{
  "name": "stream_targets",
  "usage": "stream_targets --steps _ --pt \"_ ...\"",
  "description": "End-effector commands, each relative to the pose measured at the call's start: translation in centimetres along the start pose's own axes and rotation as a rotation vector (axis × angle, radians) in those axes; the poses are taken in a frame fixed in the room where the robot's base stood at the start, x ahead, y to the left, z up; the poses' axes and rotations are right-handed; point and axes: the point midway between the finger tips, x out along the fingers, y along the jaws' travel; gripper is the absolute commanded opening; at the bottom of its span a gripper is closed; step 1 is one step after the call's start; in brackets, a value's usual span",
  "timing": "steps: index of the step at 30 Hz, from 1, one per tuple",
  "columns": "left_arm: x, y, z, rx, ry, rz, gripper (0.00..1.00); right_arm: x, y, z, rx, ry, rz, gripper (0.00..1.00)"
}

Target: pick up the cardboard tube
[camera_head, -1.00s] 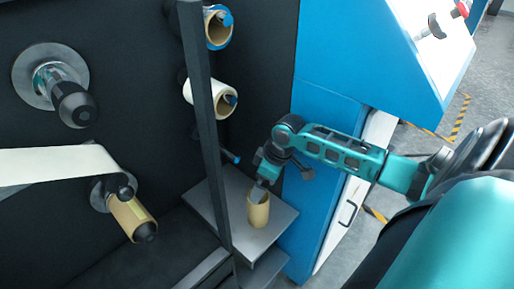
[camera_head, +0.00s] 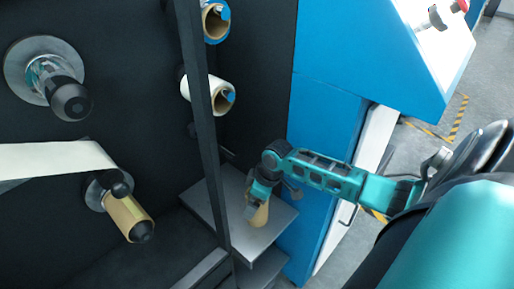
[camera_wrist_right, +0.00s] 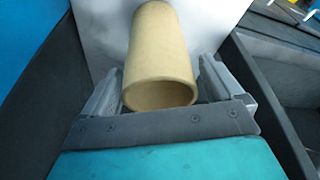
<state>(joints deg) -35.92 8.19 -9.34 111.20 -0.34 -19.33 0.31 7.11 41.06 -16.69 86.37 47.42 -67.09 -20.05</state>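The cardboard tube (camera_head: 259,217) is a short, tan, hollow cylinder on a grey metal shelf (camera_head: 225,210) in the head view. In the right wrist view the tube (camera_wrist_right: 160,60) is in the middle, its open round end facing the camera. My right gripper (camera_head: 254,211) is down at the tube and partly hides it. In the right wrist view the fingers of this gripper (camera_wrist_right: 160,80) are open, one on each side of the tube, with narrow gaps visible beside it. My left gripper is not in view.
A dark upright post (camera_head: 205,120) stands just left of the shelf. A white roll (camera_head: 208,94) and a blue-rimmed roll (camera_head: 216,22) hang above it. A blue machine panel (camera_head: 325,110) rises to the right. Another tan core (camera_head: 128,215) sits on a spindle at left.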

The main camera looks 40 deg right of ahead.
Motion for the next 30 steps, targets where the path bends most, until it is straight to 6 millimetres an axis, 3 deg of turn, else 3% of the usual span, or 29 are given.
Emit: stream_targets --steps 2,15,30 --pt "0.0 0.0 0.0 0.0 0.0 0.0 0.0 0.0 0.0 0.0 0.0 0.0 0.0 0.86" --pt "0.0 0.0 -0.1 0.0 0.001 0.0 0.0 0.0 0.0 0.0 0.0 0.0 0.0 0.43" --pt "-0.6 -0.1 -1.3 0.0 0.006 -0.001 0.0 -1.1 -0.1 -0.4 0.001 0.0 0.0 0.42"
